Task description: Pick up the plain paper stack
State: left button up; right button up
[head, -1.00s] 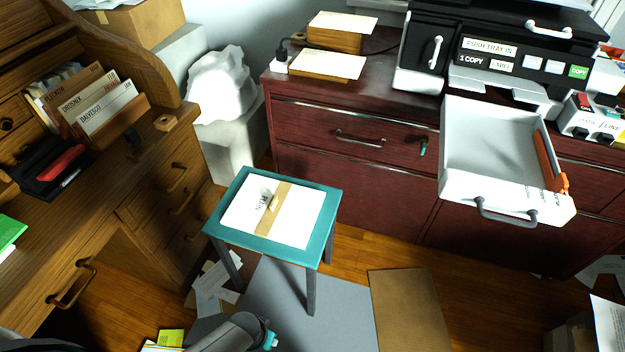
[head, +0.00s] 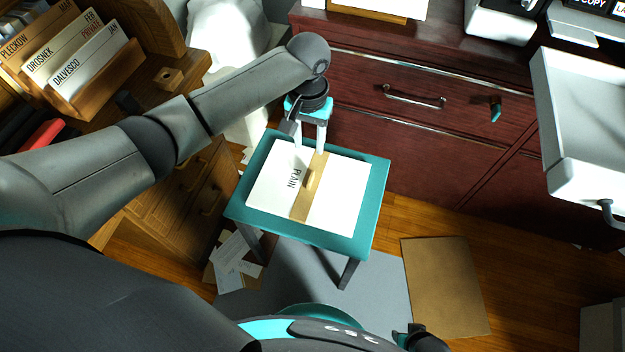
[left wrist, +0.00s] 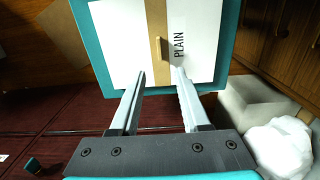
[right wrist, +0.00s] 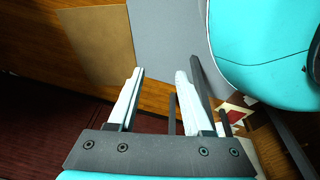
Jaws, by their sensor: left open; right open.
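The plain paper stack (head: 340,199) is white, with a tan band and a small tan handle (head: 312,178) across its middle and the word PLAIN printed on it. It lies on a teal-topped stool (head: 374,190). My left gripper (head: 309,150) is open, pointing down at the stack's far edge. In the left wrist view its fingers (left wrist: 157,75) stand apart, with the handle (left wrist: 163,47) and band beyond the gap between them. They hold nothing. My right gripper (right wrist: 160,75) is open and empty, over the floor in the right wrist view.
A dark red cabinet (head: 400,140) stands behind the stool, with a pulled-out white tray (head: 575,120) at right. A wooden desk with file cards (head: 75,55) is at left. Brown cardboard (head: 445,285) and loose papers (head: 235,262) lie on the floor.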

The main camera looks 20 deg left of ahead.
aim_at(311, 177)
pick_arm(q)
jog(key=shift+f+b, duration=1.9)
jog(key=shift+f, duration=2.5)
jog(key=shift+f+b, duration=0.35)
jog(key=shift+b, duration=0.2)
notch_tip(311, 177, down, 4)
jog(key=b, duration=0.3)
jog(key=shift+w+d, duration=0.1)
jog(key=shift+w, duration=0.05)
jog(key=shift+f, duration=0.2)
pick_arm(e)
jog(key=w+a+r, duration=0.2)
jog(key=w+r, duration=0.2)
jog(key=r, duration=0.3)
jog(key=w+a+r+t, duration=0.1)
jog(key=w+r, duration=0.3)
jog(key=r, duration=0.4)
jog(key=shift+w+a+t+y, duration=0.15)
jog(key=shift+a+t+y, duration=0.15)
jog(key=shift+a, duration=0.55)
jog(key=shift+r, duration=0.1)
pick_arm(q)
grip_shut()
